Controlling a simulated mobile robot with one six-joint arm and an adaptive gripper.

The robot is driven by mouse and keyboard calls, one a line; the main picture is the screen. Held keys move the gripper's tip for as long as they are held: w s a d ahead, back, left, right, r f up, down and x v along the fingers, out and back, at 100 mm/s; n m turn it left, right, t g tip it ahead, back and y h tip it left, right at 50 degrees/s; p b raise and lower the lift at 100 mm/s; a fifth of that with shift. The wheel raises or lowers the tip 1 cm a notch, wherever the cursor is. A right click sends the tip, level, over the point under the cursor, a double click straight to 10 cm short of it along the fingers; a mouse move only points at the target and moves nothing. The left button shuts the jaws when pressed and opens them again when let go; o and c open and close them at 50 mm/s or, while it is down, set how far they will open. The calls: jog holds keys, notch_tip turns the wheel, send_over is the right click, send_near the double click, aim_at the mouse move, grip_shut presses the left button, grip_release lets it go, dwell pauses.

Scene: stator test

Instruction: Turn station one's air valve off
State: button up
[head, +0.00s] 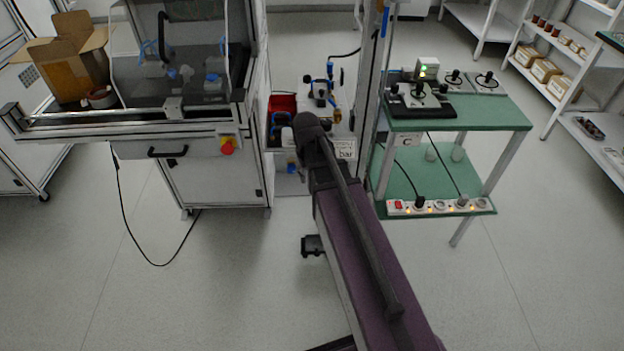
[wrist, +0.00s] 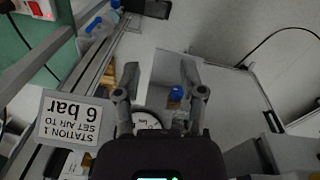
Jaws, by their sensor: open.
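In the wrist view my gripper (wrist: 158,72) is open, with nothing between its fingers. A round white gauge (wrist: 147,120) shows partly between the fingers, close to my gripper's body. A blue knob or cap (wrist: 176,93) shows near the right finger; I cannot tell whether it is the air valve. The station 1 sign (wrist: 73,118), reading "set air to 6 bar", hangs left of my gripper and appears upside down. In the head view the sign (head: 346,150) shows partly beside my arm, which hides my gripper and much of the air fittings.
A machine cabinet with a red stop button (head: 227,146) stands at the left. A green bench (head: 480,115) with a power strip (head: 440,206) stands at the right. A red bin (head: 282,103) sits behind my arm. A cable hangs at the left. The front floor is clear.

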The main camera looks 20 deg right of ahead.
dwell(0.3)
jog(key=s+a, duration=0.4)
jog(key=s, duration=0.5)
jog(key=shift+a+y, duration=0.3)
jog(key=shift+a, duration=0.1)
